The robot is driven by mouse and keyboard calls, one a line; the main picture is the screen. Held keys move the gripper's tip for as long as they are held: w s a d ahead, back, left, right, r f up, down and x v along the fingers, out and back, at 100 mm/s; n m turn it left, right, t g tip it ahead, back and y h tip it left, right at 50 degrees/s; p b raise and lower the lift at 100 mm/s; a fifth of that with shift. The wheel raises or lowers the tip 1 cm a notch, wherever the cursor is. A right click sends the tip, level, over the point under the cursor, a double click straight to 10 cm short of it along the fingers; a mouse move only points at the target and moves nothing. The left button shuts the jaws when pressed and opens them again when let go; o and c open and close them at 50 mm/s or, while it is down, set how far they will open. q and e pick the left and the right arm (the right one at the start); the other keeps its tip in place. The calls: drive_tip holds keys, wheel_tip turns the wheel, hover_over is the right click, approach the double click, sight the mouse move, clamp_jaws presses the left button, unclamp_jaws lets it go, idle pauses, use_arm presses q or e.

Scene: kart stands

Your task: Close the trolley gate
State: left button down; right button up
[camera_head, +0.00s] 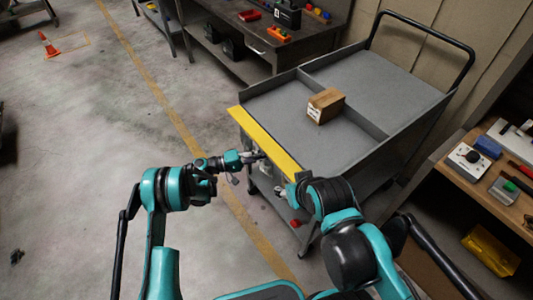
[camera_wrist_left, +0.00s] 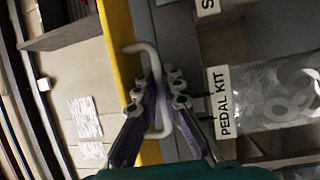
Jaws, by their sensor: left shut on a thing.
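The grey trolley (camera_head: 380,82) stands ahead of me, with the yellow gate (camera_head: 266,142) along its near left edge. I cannot tell how far the gate is tilted. My left gripper (camera_head: 261,157) is at the gate's outer side. In the left wrist view my left gripper (camera_wrist_left: 163,92) is shut on a pale bent handle (camera_wrist_left: 140,47) beside the yellow gate (camera_wrist_left: 120,40). My right gripper (camera_head: 281,191) is low by the gate's near end, mostly hidden by its own arm, so its jaws do not show clearly.
A cardboard box (camera_head: 325,105) sits on the trolley's top deck, by a low divider. A label reading "PEDAL KIT" (camera_wrist_left: 222,102) is beside my left gripper. A workbench (camera_head: 290,45) stands behind and a wooden bench (camera_head: 490,185) at right.

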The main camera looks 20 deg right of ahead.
sight(266, 148)
use_arm(q)
drive_tip(key=r+y+p, duration=0.1)
drive_tip(key=r+n+y+p, duration=0.1)
drive_tip(key=y+p, duration=0.1)
drive_tip(key=shift+s+a+r+y, duration=0.1)
drive_tip(key=shift+a+r+y, duration=0.15)
drive_tip(key=shift+a+y, duration=0.1)
wheel_tip(266, 148, up, 2)
drive_tip(key=y+p, duration=0.1)
drive_tip(key=y, duration=0.1)
drive_tip(key=n+y+p, duration=0.1)
drive_tip(key=y+p, duration=0.1)
drive_tip(key=shift+n+g, duration=0.3)
drive_tip(key=y+p, duration=0.1)
drive_tip(key=r+y+p, duration=0.1)
drive_tip(key=y, duration=0.1)
drive_tip(key=shift+d+r+n+g+y, duration=0.25)
drive_tip(key=shift+d+r+n+g, duration=0.05)
drive_tip(key=shift+n+g, duration=0.1)
drive_tip(key=shift+w+d+r+n+g+y+p, duration=0.1)
drive_tip(key=shift+d+r+n+g+y+p, duration=0.15)
drive_tip(key=shift+y, duration=0.4)
drive_tip(key=shift+w+d+r+n+g+y+p, duration=0.1)
drive_tip(key=shift+d+r+g+y+p, duration=0.1)
drive_tip(key=shift+y+p, duration=0.35)
drive_tip(key=shift+w+d+r+n+g+y+p, duration=0.1)
drive_tip(key=shift+d+r+n+g+y+p, duration=0.1)
drive_tip(key=shift+y, duration=0.6)
drive_tip(key=c, duration=1.9)
unclamp_jaws()
